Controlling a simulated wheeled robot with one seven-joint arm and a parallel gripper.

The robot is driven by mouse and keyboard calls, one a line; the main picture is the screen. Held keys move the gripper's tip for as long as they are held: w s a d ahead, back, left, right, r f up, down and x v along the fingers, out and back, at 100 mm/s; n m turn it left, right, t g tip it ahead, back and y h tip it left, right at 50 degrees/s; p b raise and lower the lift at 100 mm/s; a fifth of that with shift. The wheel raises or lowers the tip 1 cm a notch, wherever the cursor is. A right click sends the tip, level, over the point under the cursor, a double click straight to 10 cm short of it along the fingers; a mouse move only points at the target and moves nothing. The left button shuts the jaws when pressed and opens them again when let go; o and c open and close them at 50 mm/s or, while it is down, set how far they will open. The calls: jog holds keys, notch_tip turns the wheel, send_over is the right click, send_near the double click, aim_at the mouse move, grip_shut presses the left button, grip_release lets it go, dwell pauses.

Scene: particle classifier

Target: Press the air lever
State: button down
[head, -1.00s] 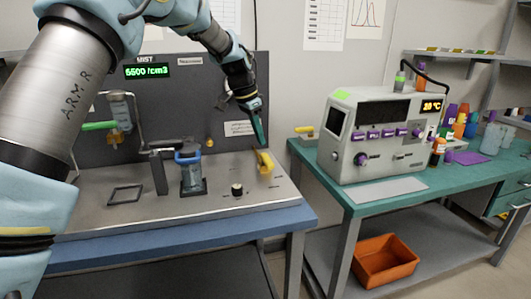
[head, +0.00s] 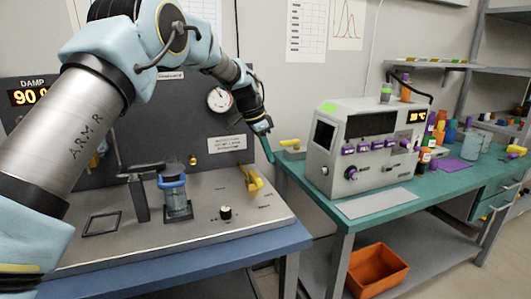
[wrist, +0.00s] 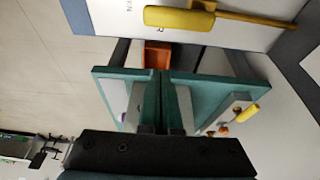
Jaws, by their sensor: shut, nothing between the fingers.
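A yellow lever (head: 253,178) stands on the right part of the left bench's grey top; it also shows at the top of the wrist view (wrist: 215,18). A second yellow lever (head: 290,143) sits at the left back of the green bench, and a yellow handle shows at the right of the wrist view (wrist: 240,119). I cannot read which is the air lever. My gripper (head: 270,160) is shut and empty, its teal fingers pointing down above and right of the first lever, apart from it. In the wrist view its fingertips (wrist: 165,72) meet.
A grey instrument box (head: 365,150) with purple knobs stands on the green bench (head: 345,185). A blue-collared jar (head: 176,197) and a black knob (head: 225,212) are on the left bench. A round gauge (head: 219,99) is on the panel. An orange bin (head: 378,270) sits below.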

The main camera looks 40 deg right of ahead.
aim_at(256, 181)
jog(key=p+x, duration=0.2)
jog(key=x, duration=0.5)
jog(key=shift+s, duration=0.1)
jog(key=a, duration=0.1)
jog(key=w+a+p, duration=0.1)
jog(key=shift+a+r, duration=0.25)
jog(key=shift+a, duration=0.15)
jog(key=shift+w+a+f, duration=0.2)
jog(key=shift+w+a, duration=0.05)
jog(key=shift+a, duration=0.3)
